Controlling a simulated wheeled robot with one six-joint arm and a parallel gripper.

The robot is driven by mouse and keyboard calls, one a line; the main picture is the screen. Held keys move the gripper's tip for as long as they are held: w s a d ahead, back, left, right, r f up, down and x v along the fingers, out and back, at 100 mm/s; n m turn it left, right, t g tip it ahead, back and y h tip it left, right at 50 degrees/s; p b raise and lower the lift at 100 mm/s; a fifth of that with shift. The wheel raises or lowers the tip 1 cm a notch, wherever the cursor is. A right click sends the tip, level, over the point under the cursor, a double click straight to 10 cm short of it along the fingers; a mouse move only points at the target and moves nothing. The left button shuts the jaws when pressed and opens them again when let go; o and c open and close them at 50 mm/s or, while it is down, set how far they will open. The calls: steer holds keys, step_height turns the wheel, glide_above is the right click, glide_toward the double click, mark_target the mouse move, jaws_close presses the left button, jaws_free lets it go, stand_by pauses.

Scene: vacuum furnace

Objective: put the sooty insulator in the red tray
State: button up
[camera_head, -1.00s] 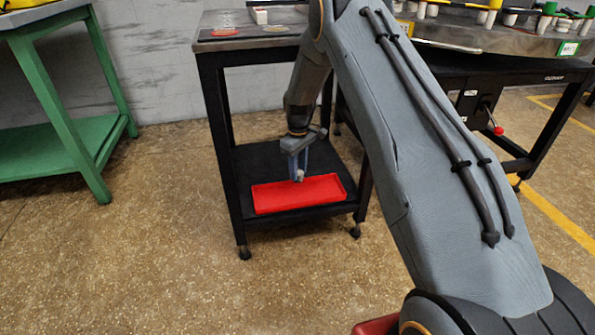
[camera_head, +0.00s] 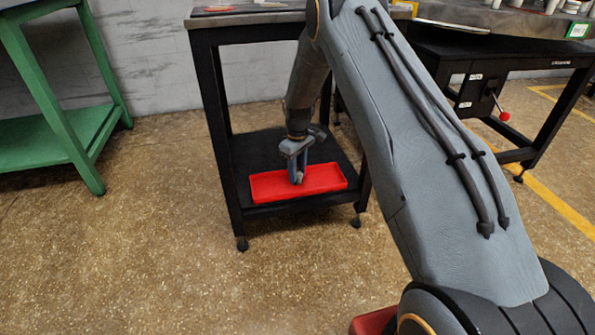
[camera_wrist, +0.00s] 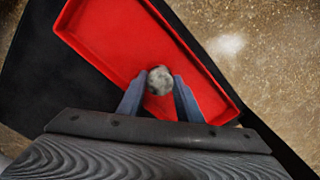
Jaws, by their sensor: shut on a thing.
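The red tray (camera_head: 325,179) lies on the lower black shelf of a small dark table, and it fills much of the wrist view (camera_wrist: 105,35). My gripper (camera_head: 297,180) points down over the middle of the tray. In the wrist view my gripper (camera_wrist: 160,84) is shut on the sooty insulator (camera_wrist: 160,80), a grey, dark-mottled piece seen as a round end between the fingertips. The insulator is over the tray's inside, close to one long wall. I cannot tell whether it touches the tray floor.
The table's top (camera_head: 250,18) is above the shelf, and its black legs (camera_head: 214,130) stand around the tray. A green bench (camera_head: 60,130) is at left. A dark workbench (camera_head: 480,50) with several white parts is at right.

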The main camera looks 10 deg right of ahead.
steer(key=shift+f, duration=0.55)
steer(key=o, duration=1.3)
